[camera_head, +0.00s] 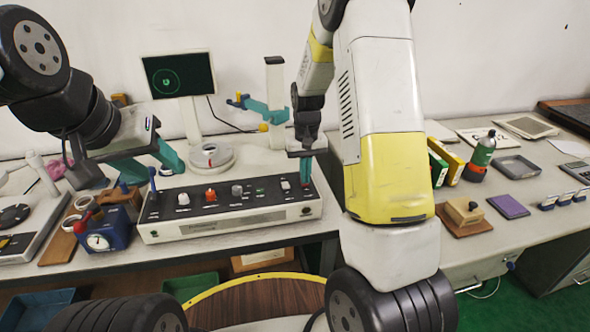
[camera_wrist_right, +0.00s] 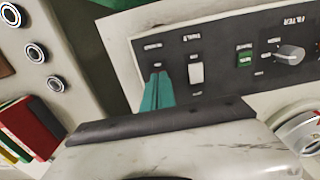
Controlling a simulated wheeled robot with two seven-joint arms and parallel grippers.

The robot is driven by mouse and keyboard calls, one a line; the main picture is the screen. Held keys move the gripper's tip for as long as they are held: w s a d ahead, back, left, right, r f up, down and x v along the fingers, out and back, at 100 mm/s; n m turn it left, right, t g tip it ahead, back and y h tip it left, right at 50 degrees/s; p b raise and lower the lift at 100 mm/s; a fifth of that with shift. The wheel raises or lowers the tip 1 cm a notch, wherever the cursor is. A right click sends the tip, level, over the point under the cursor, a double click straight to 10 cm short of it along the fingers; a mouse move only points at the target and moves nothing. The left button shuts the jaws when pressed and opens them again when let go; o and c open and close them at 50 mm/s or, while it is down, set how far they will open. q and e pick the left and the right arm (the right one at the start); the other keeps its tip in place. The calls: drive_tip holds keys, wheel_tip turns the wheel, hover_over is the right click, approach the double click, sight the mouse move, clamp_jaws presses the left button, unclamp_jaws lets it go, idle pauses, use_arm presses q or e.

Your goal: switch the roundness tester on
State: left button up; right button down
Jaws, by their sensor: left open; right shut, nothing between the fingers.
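The roundness tester's control box (camera_head: 230,225) stands on the left bench, its dark panel carrying several knobs and switches. The tester's monitor (camera_head: 178,75) shows a green circle on a dark screen. My right gripper (camera_head: 305,172) is shut and empty at the right end of the panel. In the right wrist view its teal fingertips (camera_wrist_right: 156,92) are beside a white rocker switch (camera_wrist_right: 196,72); whatever lies behind them is hidden, and I cannot tell if they touch the panel. A green switch (camera_wrist_right: 244,57) sits further right. My left gripper (camera_head: 150,163) is open and empty above the panel's left end.
The round turntable (camera_head: 212,160) and the probe column (camera_head: 275,90) stand behind the box. The right bench holds a green bottle (camera_head: 482,152), a purple pad (camera_head: 508,206) and a wooden block (camera_head: 463,212).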

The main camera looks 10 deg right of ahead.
drive_tip(key=shift+f, duration=0.45)
drive_tip(key=shift+r, duration=3.55)
drive_tip(key=s+r+t+y, duration=0.2)
drive_tip(key=s+r+t, duration=0.1)
drive_tip(key=s+r, duration=0.85)
drive_tip(key=s+a+r+t, duration=0.2)
drive_tip(key=s+r, duration=0.4)
drive_tip(key=s, duration=0.6)
drive_tip(key=shift+s+r+t, duration=0.15)
drive_tip(key=shift+s+t, duration=0.2)
drive_tip(key=shift+t, duration=0.25)
